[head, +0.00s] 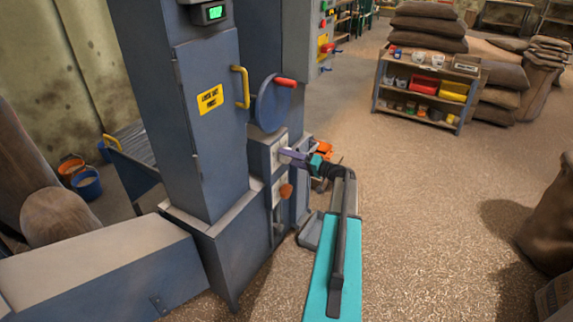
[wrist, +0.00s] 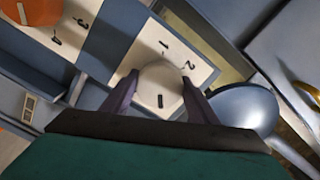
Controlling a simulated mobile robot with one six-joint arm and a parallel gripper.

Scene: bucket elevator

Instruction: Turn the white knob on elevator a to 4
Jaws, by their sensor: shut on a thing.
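The white knob (wrist: 160,80) sits on a pale dial plate (wrist: 140,53) in the wrist view. A short black mark shows on the knob's face, on the side towards my gripper. The numbers 1 and 2 show on the plate beyond the knob; the rest of its scale is hidden. My gripper (wrist: 160,103) is shut on the white knob, one dark finger on each side. In the head view my gripper (head: 288,154) is at the grey control box on the front of the blue-grey elevator (head: 205,120); it mostly hides the knob there.
An orange knob (head: 286,191) is below on the same box; its plate shows 3 and 4 in the wrist view. A blue handwheel (head: 270,105) with a red handle is just above. A yellow handle (head: 241,88) is left of it. Open floor lies right.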

